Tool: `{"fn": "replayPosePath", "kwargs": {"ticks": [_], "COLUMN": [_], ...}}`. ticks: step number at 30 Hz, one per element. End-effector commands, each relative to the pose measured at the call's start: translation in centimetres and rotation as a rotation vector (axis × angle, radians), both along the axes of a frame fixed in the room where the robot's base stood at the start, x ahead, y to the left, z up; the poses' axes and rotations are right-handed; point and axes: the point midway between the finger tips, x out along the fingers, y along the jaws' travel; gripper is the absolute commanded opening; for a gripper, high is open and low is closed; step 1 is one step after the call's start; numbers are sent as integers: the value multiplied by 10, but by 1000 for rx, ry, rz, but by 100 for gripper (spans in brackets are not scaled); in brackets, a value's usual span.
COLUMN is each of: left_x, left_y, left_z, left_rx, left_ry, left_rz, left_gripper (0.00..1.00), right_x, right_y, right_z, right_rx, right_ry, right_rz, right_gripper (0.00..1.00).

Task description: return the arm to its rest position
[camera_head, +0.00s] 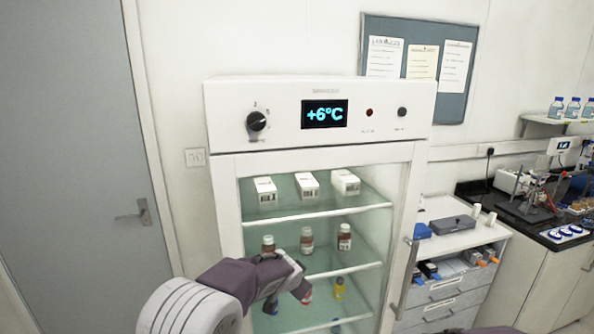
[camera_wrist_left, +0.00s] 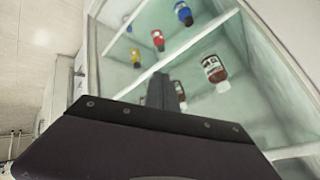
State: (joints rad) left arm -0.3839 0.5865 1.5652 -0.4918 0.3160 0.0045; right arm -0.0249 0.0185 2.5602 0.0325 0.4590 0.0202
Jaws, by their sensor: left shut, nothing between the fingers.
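My left arm comes in from the bottom of the head view. Its gripper (camera_head: 300,284) is in front of the lower part of a white fridge (camera_head: 318,145) and covers part of a lower shelf. In the left wrist view the fingers (camera_wrist_left: 162,92) are together with nothing between them, pointing toward the shelves, which look tilted. My right gripper is not in view.
Fridge shelves hold white boxes (camera_head: 307,184), brown bottles (camera_head: 344,236) and small coloured items (camera_head: 339,288). The door handle (camera_head: 405,278) is on the right. A drawer unit (camera_head: 452,285) and a bench (camera_head: 530,215) stand further right. A grey door (camera_head: 65,150) is left.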

Motion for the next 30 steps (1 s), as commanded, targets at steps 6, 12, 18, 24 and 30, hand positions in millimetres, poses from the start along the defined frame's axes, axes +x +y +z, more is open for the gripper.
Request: {"fn": "replayPosePath", "kwargs": {"ticks": [6, 12, 18, 24, 30], "left_x": [-115, -258, -315, -317, -317], "left_y": [155, 182, 173, 172, 172], "left_z": [-1, -53, -79, -80, -80], "left_rx": [-122, -218, -235, -240, -240], "left_ry": [200, 467, 618, 630, 630], "left_rz": [417, 674, 753, 764, 764], "left_gripper": [0, 0, 0, 0, 0], "right_x": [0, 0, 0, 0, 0], "right_y": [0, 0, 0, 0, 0], "right_z": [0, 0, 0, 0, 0], "right_rx": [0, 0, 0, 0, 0], "right_ry": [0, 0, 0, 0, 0], "right_rz": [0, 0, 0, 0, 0], "right_gripper": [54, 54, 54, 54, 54]}}
